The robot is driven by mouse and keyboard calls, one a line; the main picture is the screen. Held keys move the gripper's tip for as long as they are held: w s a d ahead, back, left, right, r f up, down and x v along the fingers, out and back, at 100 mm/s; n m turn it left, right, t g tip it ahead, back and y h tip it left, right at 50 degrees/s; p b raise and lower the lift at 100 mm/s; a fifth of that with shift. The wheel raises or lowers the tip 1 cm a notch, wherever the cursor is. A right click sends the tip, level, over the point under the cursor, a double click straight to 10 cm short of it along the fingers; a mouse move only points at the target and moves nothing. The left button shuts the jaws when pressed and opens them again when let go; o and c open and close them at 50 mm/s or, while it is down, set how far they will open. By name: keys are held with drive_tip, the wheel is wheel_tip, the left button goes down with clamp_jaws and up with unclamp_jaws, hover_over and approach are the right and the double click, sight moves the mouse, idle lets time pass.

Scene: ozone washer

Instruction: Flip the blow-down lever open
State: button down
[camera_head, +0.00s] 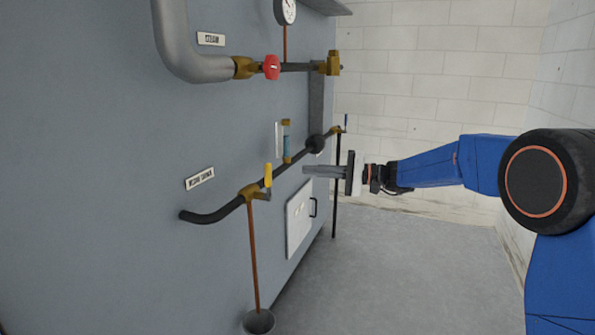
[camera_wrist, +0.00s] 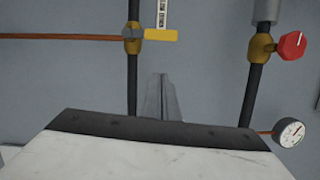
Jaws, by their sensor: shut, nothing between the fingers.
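The yellow lever (camera_head: 267,174) sits on a brass valve (camera_head: 255,192) on the dark pipe along the grey panel. In the head view it stands up, crosswise to that pipe. In the wrist view the lever (camera_wrist: 161,35) points right from its valve (camera_wrist: 132,38), opposite the copper pipe. My gripper (camera_head: 306,169) is shut and empty, to the right of the lever in the head view and apart from it. In the wrist view the closed fingertips (camera_wrist: 162,77) show below the lever, with a gap.
The floor (camera_head: 420,270) below my arm is clear.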

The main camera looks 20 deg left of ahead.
drive_tip(key=shift+w+d, duration=0.2)
drive_tip(key=shift+d, duration=0.9)
drive_tip(key=s+d+f+t+h, duration=0.2)
drive_tip(key=s+d+f+h, duration=0.3)
drive_tip(key=s+d, duration=0.8)
drive_tip(key=s+d+f+t+h, duration=0.3)
drive_tip(key=s+d+f+h, duration=0.3)
drive_tip(key=s+d, duration=0.8)
drive_tip(key=s+d+f+m+t+h, duration=0.1)
drive_tip(key=s+d+f+h, duration=0.5)
drive_tip(key=s+d, duration=0.8)
drive_tip(key=d+t+h, duration=0.1)
drive_tip(key=d, duration=0.7)
drive_tip(key=shift+s+t, duration=0.2)
drive_tip(key=shift+t, duration=0.1)
